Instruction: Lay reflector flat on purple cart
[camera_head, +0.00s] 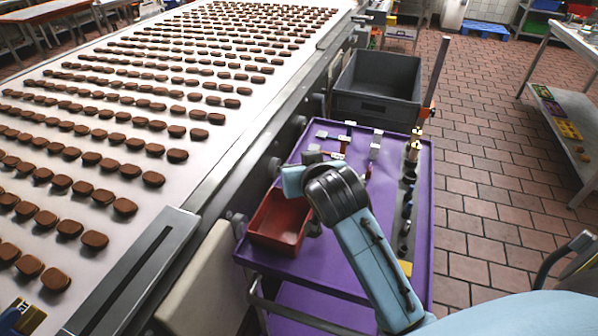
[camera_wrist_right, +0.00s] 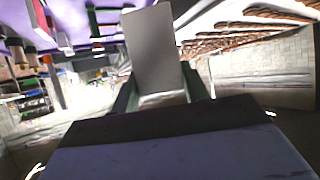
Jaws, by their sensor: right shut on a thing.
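A purple cart (camera_head: 345,268) stands beside the conveyor in the head view, and its purple surface (camera_wrist_right: 105,18) shows at the upper left of the wrist view. My right arm reaches over the cart from the lower right. In the right wrist view my right gripper (camera_wrist_right: 158,92) is shut on a flat grey rectangular plate, which looks like the reflector (camera_wrist_right: 153,48). The plate sticks out beyond the fingers. In the head view the arm's wrist hides the right gripper, and I cannot make out the plate there. My left gripper is not in view.
A red bin (camera_head: 279,222) sits on the cart's left side. Small grey and red parts (camera_head: 375,150) lie at its far end, and several dark parts (camera_head: 407,190) line its right edge. A grey crate (camera_head: 378,80) stands behind. The conveyor (camera_head: 150,85) carries many brown biscuits.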

